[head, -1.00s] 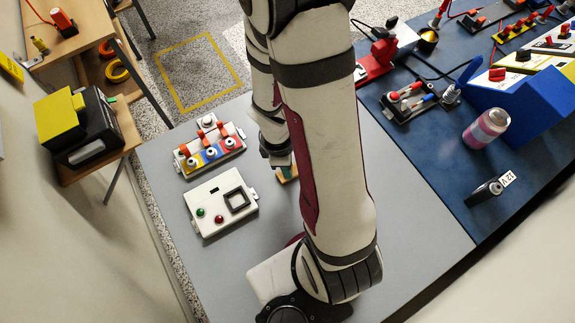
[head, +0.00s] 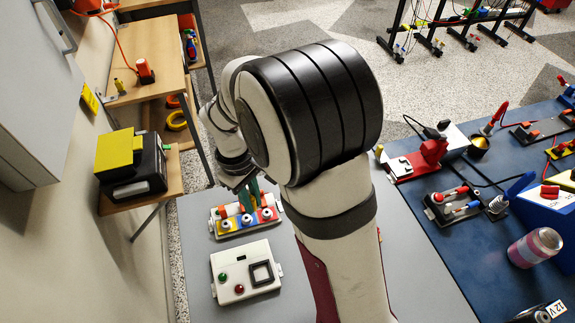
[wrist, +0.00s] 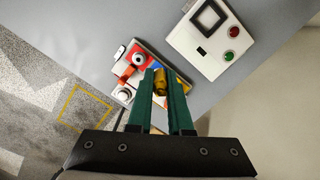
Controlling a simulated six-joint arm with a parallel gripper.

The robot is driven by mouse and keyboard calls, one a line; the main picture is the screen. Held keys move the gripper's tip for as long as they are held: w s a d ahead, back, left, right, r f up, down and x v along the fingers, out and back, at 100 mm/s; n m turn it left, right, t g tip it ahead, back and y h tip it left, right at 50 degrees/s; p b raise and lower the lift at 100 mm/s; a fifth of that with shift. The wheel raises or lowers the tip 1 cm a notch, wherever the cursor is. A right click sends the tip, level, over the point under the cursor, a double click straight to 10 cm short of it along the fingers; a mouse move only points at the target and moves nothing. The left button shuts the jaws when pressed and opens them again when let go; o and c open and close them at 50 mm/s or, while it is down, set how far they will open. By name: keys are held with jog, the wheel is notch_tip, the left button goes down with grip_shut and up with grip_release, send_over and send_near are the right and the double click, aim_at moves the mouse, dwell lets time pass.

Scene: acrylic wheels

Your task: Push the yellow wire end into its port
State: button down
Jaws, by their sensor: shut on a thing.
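The yellow wire end (wrist: 160,82) is held between the green fingers of my gripper (wrist: 160,76) in the wrist view. The port block (head: 246,218) is a white strip with yellow, blue and red sections, each with a round metal port. Its yellow section, with the yellow port (head: 227,224), is at the left in the head view. My gripper (head: 250,197) points down over the block. In the wrist view the block (wrist: 125,92) lies behind the fingers, which hide part of it. I cannot tell whether the wire end touches the port.
A white panel (head: 229,261) with green and red buttons and a square black frame lies beside the block. A blue mat (head: 440,245) at the right carries red devices, cables and a pink can (head: 535,248). Bare grey table surrounds the panel.

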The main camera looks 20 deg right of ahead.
jog(key=w+a+m, duration=0.2)
jog(key=a, duration=0.5)
jog(key=shift+w+f, duration=0.25)
jog(key=shift+f, duration=0.15)
jog(key=shift+a, duration=0.1)
jog(key=shift+f, duration=2.5)
jog(key=shift+f, duration=1)
jog(key=c, duration=0.8)
grip_release()
jog(key=shift+o, duration=0.2)
